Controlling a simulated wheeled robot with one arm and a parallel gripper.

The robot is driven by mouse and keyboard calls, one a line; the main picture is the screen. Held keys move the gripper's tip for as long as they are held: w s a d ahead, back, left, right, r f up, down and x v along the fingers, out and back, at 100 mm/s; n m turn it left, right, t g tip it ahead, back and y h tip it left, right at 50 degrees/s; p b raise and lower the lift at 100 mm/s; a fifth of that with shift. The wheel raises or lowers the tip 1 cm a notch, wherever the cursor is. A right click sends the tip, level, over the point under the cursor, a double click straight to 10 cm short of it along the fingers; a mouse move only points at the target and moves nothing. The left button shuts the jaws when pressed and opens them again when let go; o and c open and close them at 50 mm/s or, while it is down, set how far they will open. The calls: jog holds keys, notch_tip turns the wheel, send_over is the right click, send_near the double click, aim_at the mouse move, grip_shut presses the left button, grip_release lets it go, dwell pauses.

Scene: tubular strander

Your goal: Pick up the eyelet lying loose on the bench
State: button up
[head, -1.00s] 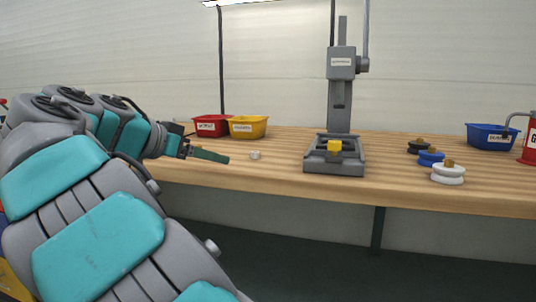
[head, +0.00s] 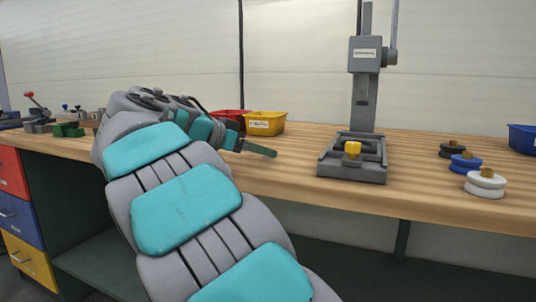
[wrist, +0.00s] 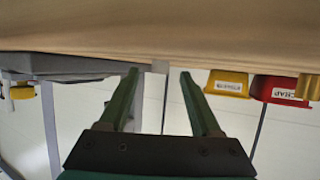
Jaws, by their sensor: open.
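The eyelet shows in the wrist view as a small pale grey piece (wrist: 160,66) at the bench edge line, framed between my two green fingertips. In the head view I cannot make it out; my gripper seems to cover it. My gripper (wrist: 159,74) is open, with a finger on either side of the eyelet in the picture; whether the eyelet is fully between them in depth I cannot tell. In the head view my gripper (head: 262,150) reaches right, low over the wooden bench (head: 300,180).
A grey press (head: 352,170) with a yellow piece stands right of my gripper. Yellow (head: 265,124) and red (head: 228,115) bins stand behind it. Black, blue and white pulley-like wheels (head: 485,184) and a blue bin (head: 523,138) are at the right. Bench between gripper and press is clear.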

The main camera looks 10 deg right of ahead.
jog(key=shift+w+d+f, duration=0.25)
jog(key=shift+w+d, duration=0.15)
jog(key=shift+d, duration=0.15)
grip_shut()
